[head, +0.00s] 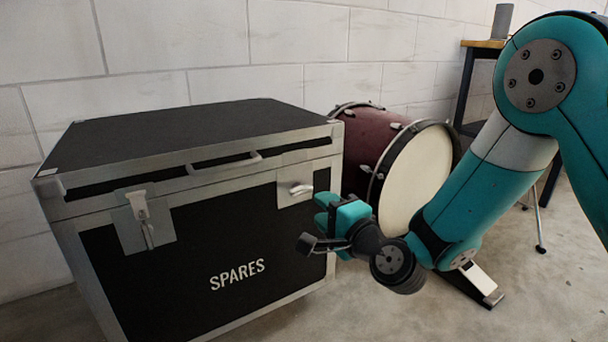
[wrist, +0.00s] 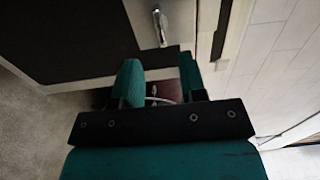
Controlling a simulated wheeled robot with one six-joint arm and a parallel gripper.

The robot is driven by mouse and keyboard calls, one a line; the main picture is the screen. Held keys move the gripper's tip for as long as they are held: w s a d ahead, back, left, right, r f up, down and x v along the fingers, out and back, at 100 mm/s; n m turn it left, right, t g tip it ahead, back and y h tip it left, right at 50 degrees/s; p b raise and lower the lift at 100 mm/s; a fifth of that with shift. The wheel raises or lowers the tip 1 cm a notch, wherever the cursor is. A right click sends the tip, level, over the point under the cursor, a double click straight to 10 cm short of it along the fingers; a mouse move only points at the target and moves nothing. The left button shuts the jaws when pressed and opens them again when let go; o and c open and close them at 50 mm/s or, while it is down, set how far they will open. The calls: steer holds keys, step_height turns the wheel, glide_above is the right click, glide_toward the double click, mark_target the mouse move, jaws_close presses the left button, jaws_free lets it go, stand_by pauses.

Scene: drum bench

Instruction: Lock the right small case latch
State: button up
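The right latch (head: 299,190) is a silver lever on a metal plate at the right of the case (head: 190,262) front. Its lever sticks out sideways rather than hanging down. In the wrist view the latch (wrist: 159,27) shows at the top, beyond the fingers. The left latch (head: 142,212) has its lever pointing down. The black lid (head: 190,132) lies down on the case. My gripper (head: 338,211) is just right of and below the right latch, apart from it. In the wrist view its two teal fingers (wrist: 160,84) stand apart with nothing held between them.
A dark red bass drum (head: 368,150) with a pale head stands right behind my gripper, close to the case's right side. A pedal (head: 478,281) lies on the floor in front of it. A dark-legged table (head: 470,85) is at the back right. The floor in front is clear.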

mark_target(303, 193)
steer(key=p+x, duration=0.2)
steer(key=x, duration=0.6)
steer(key=shift+w+a+p, duration=0.1)
steer(key=shift+p, duration=0.3)
jaws_close()
